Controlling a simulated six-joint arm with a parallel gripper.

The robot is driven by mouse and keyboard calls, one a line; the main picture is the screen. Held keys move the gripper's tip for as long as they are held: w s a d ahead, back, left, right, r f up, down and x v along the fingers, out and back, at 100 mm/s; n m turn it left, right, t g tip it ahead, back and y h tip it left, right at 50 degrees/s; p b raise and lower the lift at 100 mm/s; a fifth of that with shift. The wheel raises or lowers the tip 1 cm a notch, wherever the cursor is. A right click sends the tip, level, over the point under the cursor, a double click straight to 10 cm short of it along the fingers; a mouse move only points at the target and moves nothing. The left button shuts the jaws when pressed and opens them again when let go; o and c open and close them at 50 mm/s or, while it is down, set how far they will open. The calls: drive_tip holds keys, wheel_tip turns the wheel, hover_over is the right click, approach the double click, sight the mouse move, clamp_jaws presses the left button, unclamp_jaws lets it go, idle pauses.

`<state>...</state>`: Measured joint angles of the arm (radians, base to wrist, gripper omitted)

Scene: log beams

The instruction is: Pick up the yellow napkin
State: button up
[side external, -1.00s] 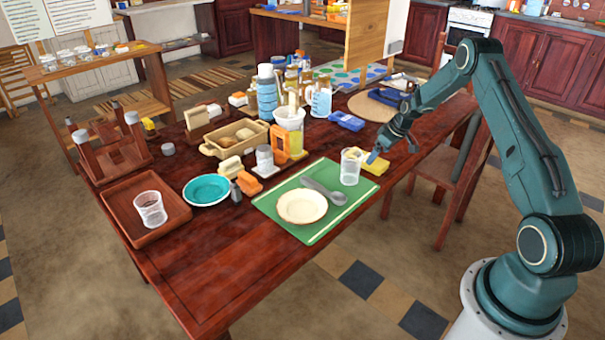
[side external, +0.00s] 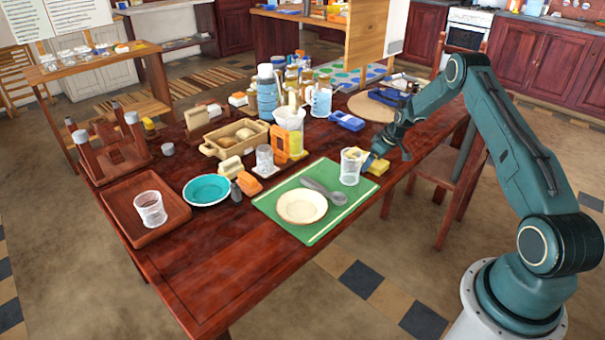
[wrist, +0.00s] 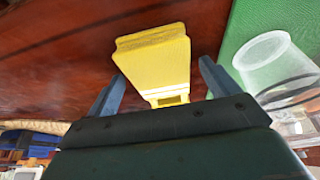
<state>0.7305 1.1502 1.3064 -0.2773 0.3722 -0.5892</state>
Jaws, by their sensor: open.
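The yellow napkin (side external: 378,167) lies folded on the dark red wooden table, just right of a clear cup (side external: 351,166). My gripper (side external: 386,158) is low over the napkin, with a finger to either side of it in the side view. In the wrist view the napkin (wrist: 155,62) shows between and beyond the two blue fingers of my gripper (wrist: 160,80). The jaws are open and hold nothing. The napkin's near end is partly hidden behind the gripper body. I cannot tell whether the fingers touch it.
The clear cup also stands close to the right finger in the wrist view (wrist: 270,70). A blue object (side external: 346,120) lies behind. The table's right edge is close to the napkin.

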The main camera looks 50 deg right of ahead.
drive_tip(key=shift+f, duration=0.2)
idle(0.3)
drive_tip(key=shift+c, duration=0.5)
drive_tip(key=c, duration=1)
drive_tip(key=shift+r, duration=0.1)
wheel_tip(320, 180, up, 20)
drive_tip(key=shift+r, duration=0.15)
